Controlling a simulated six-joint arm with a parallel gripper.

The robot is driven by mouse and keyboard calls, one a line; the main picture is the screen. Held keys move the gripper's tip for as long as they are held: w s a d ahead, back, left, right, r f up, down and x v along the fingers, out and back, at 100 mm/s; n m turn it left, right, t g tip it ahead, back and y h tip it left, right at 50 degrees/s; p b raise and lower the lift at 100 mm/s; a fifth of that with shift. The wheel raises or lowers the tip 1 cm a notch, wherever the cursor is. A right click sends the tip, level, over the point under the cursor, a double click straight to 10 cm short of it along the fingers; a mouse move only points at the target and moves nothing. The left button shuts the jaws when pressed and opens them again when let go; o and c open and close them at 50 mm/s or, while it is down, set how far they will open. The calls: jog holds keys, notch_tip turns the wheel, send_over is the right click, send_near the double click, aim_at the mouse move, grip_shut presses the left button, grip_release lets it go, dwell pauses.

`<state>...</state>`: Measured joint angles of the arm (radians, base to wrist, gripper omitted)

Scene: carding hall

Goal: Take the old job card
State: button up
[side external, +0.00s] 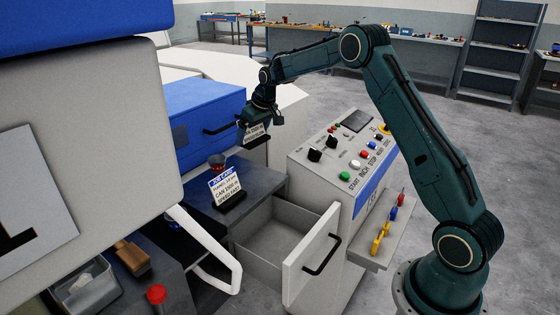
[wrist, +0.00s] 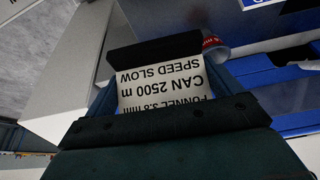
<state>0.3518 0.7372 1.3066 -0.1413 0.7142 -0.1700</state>
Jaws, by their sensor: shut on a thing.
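My gripper (side external: 255,121) is shut on a printed white card with a black foot (side external: 256,134), held in the air in front of the blue cabinet. In the wrist view the card (wrist: 165,83) is upside down and reads "CAN 2500 m" and "SPEED SLOW". Its upper part is hidden behind the gripper (wrist: 160,122), and its black foot (wrist: 155,56) points away. A second job card (side external: 226,186), with a blue heading, stands in a black foot on the dark worktop (side external: 262,182), below and left of my gripper and apart from it.
A grey drawer (side external: 310,262) stands open and looks empty. A control panel (side external: 345,150) with buttons and knobs is to the right. A small red-rimmed cup (side external: 217,163) stands behind the second card. The blue cabinet (side external: 200,112) has a protruding dark handle close to my gripper.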

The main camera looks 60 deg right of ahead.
aim_at(253, 131)
notch_tip(253, 131, up, 9)
jog(key=shift+f, duration=0.2)
jog(key=shift+a, duration=0.1)
dwell(0.6)
